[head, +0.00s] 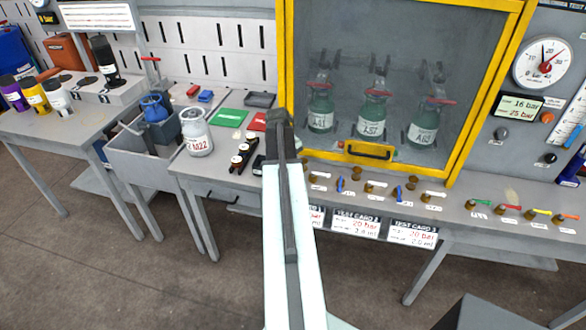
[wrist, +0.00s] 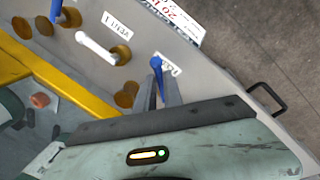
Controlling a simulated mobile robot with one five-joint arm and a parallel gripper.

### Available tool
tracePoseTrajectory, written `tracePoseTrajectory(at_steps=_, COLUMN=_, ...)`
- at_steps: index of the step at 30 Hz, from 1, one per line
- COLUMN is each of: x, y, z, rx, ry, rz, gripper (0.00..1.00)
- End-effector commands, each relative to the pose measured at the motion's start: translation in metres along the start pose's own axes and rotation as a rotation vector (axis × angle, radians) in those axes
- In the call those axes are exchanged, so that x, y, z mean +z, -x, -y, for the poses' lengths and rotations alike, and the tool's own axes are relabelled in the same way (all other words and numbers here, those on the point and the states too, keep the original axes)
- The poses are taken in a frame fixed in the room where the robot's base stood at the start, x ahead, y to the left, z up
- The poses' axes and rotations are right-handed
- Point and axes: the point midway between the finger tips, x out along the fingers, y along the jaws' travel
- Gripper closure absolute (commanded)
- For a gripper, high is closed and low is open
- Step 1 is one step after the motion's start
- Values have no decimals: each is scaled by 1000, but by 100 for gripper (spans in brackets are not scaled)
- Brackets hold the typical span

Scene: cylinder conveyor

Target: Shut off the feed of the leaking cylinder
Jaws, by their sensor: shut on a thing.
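Three green cylinders stand behind the cabinet window in the head view: left (head: 321,110), middle (head: 372,115) and right (head: 424,122), with red handles on top. I cannot see which one leaks. A row of small valves with white levers (head: 433,194) and blue levers (head: 398,193) runs along the bench below. In the wrist view my gripper (wrist: 166,92) is shut on a blue lever (wrist: 157,70) at the end of the row. A white lever (wrist: 95,47) is beside it. The label behind the held lever is partly hidden. In the head view my arm hides my fingertips.
The yellow cabinet frame (head: 282,60) stands close behind the valves. Coloured levers (head: 510,208) and a pressure gauge (head: 543,62) are at the right. A drawer handle (wrist: 266,96) juts out nearby.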

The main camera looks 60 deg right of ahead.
Motion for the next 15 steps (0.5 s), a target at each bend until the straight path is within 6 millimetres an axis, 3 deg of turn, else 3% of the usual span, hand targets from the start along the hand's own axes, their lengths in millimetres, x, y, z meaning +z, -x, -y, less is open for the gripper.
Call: tracePoseTrajectory(at_steps=15, x=-8, y=3, z=17, rx=-2, ry=-475, rz=96, gripper=100)
